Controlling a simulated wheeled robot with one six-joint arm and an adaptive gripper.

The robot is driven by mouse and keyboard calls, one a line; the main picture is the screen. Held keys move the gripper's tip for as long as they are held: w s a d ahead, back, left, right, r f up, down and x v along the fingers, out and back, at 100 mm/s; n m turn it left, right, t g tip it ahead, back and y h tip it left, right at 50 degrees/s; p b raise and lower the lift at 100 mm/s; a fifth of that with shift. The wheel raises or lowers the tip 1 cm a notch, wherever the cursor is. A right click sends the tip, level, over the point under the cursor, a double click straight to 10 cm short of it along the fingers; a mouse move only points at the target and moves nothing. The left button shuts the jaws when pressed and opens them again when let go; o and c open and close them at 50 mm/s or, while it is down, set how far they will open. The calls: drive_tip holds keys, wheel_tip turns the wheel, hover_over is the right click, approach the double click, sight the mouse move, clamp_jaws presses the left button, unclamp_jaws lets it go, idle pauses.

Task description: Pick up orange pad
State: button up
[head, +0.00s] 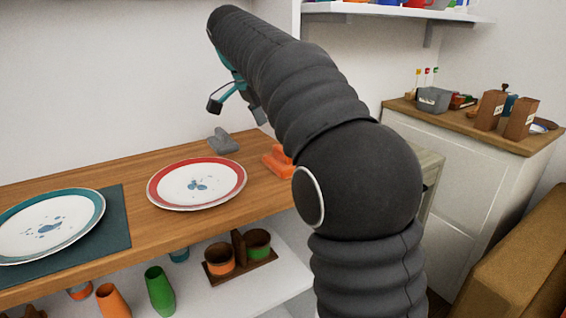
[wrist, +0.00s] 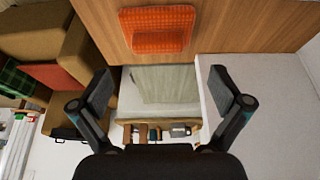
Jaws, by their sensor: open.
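The orange pad (head: 279,161) lies on the wooden counter (head: 262,190), near its right end, partly hidden behind my arm in the head view. In the wrist view the orange pad (wrist: 157,29) shows whole at the top, with a grid-like texture on its upper part. My gripper (wrist: 160,88) is open and empty, its fingers spread wide below the pad in the picture and apart from it. In the head view my gripper (head: 236,104) is above the counter, up and left of the pad.
A grey object (head: 223,141) sits left of the pad. A red-rimmed plate (head: 197,184) and a teal-rimmed plate (head: 50,225) lie further left on the counter. Cups (head: 160,290) stand on the shelf below. A white cabinet (head: 465,165) stands at the right.

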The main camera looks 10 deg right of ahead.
drive_tip(key=shift+x, duration=3.25)
drive_tip(key=shift+s, duration=0.2)
drive_tip(key=c, duration=1.2)
drive_tip(key=shift+r, duration=0.5)
wheel_tip(320, 180, up, 3)
drive_tip(key=shift+r, duration=0.15)
drive_tip(key=s+d+r, duration=0.6)
drive_tip(key=s+d, duration=0.1)
drive_tip(key=d, duration=0.2)
drive_tip(key=shift+s+r, duration=0.3)
drive_tip(key=shift+r, duration=0.1)
